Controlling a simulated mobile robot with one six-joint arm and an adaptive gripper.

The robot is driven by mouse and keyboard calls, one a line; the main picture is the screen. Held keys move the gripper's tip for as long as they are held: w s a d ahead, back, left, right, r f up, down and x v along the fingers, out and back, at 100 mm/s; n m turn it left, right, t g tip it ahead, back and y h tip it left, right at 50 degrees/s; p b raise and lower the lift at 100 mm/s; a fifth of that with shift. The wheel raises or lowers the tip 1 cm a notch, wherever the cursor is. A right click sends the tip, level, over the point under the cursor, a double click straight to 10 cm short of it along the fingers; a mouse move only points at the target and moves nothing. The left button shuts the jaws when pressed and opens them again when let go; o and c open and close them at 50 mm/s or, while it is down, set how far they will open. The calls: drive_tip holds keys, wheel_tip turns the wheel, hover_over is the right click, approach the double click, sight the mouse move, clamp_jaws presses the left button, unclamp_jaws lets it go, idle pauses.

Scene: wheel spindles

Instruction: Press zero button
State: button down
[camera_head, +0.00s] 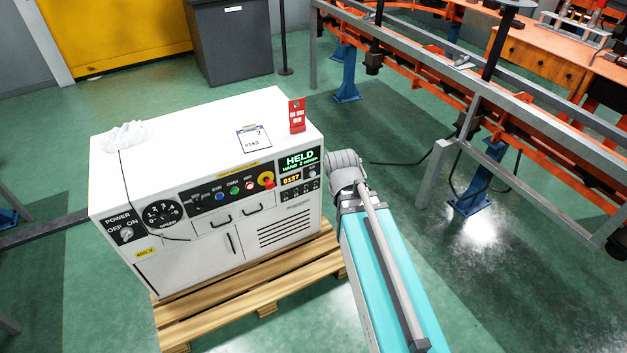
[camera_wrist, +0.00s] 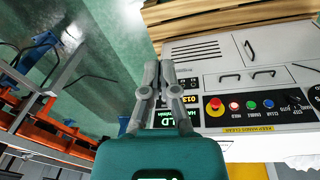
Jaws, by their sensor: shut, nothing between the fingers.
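The white control cabinet (camera_head: 215,160) has a dark panel with a lit display (camera_head: 298,160) reading HELD in green, and an amber readout (camera_head: 291,180) reading 0137. Small dark controls (camera_head: 299,194) lie below the readout; their labels are too small to read, so I cannot tell which is zero. In the wrist view my gripper (camera_wrist: 161,66) is shut and empty, its fingers in front of the display end of the panel and partly hiding the display (camera_wrist: 163,118). I cannot see contact with any button. In the head view my arm hides the fingers.
Left of the display are a red stop knob on yellow (camera_head: 266,180) and red, green and blue buttons. A clipboard (camera_head: 254,138) and a red tag (camera_head: 297,115) are on the cabinet top. A wooden pallet (camera_head: 230,300) lies underneath. Orange-and-grey rails (camera_head: 460,110) stand at right.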

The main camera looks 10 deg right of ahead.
sight(313, 174)
drive_tip(key=w+d+f+n+t+h+b, duration=0.2)
drive_tip(key=w+d+f+n+t+b, duration=0.15)
drive_tip(key=w+f+b, duration=0.55)
drive_tip(key=w+d+f+n+t+h+b, duration=0.2)
drive_tip(key=w+f+n+h+b, duration=0.15)
drive_tip(key=w+f+b, duration=0.6)
drive_tip(key=w+a+f+n+t+b, duration=0.2)
drive_tip(key=w+f+n+t+b, duration=0.5)
drive_tip(key=b, duration=1.5)
drive_tip(key=w+f+n, duration=0.2)
drive_tip(key=w+n, duration=0.2)
drive_tip(key=w, duration=0.2)
drive_tip(key=shift+w+a, duration=0.15)
drive_tip(key=shift+a, duration=0.25)
drive_tip(key=shift+w+a, duration=0.5)
drive_tip(key=shift+w, duration=0.9)
drive_tip(key=shift+w+a, duration=0.45)
drive_tip(key=shift+w, duration=0.9)
drive_tip(key=shift+w+a, duration=0.5)
drive_tip(key=shift+w, duration=0.9)
drive_tip(key=shift+w, duration=0.15)
drive_tip(key=shift+w+a, duration=0.1)
drive_tip(key=shift+w, duration=0.15)
